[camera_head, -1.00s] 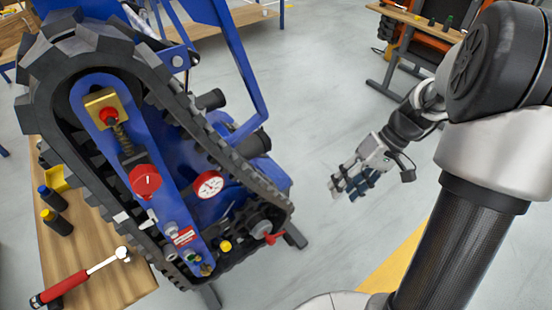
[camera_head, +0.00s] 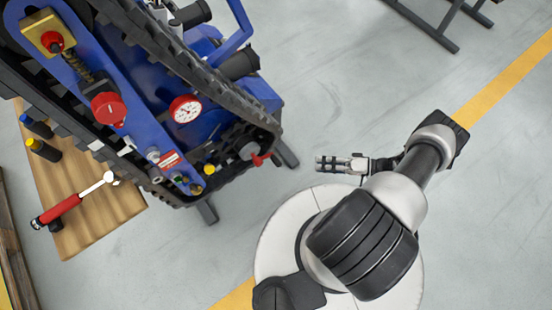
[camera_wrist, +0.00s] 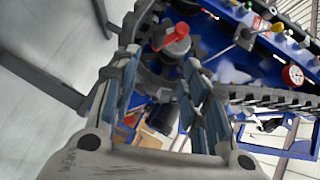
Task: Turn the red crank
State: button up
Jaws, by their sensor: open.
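The red crank (camera_head: 262,158) sits on the grey hub at the lower right end of the blue tracked carrier (camera_head: 135,120). In the wrist view the red crank (camera_wrist: 174,36) shows at the top, beyond the fingertips, on a round grey hub. My gripper (camera_head: 322,163) is to the right of the crank in the head view, apart from it and pointing left towards it. In the wrist view my gripper (camera_wrist: 160,68) is open, with nothing between its fingers.
A red dial gauge (camera_head: 185,109) and a round red knob (camera_head: 108,109) are on the carrier's side. The black track runs around it. A wooden bench (camera_head: 100,208) at left holds a red-handled tool (camera_head: 70,203) and two bottles. Grey floor is clear around my arm.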

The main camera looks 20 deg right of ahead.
aim_at(277, 162)
jog(key=b+x, duration=0.2)
jog(key=x, duration=1.5)
jog(key=shift+w+a+f, duration=0.1)
jog(key=shift+a+f, duration=0.15)
jog(key=shift+a, duration=0.1)
jog(key=shift+d, duration=0.1)
grip_shut()
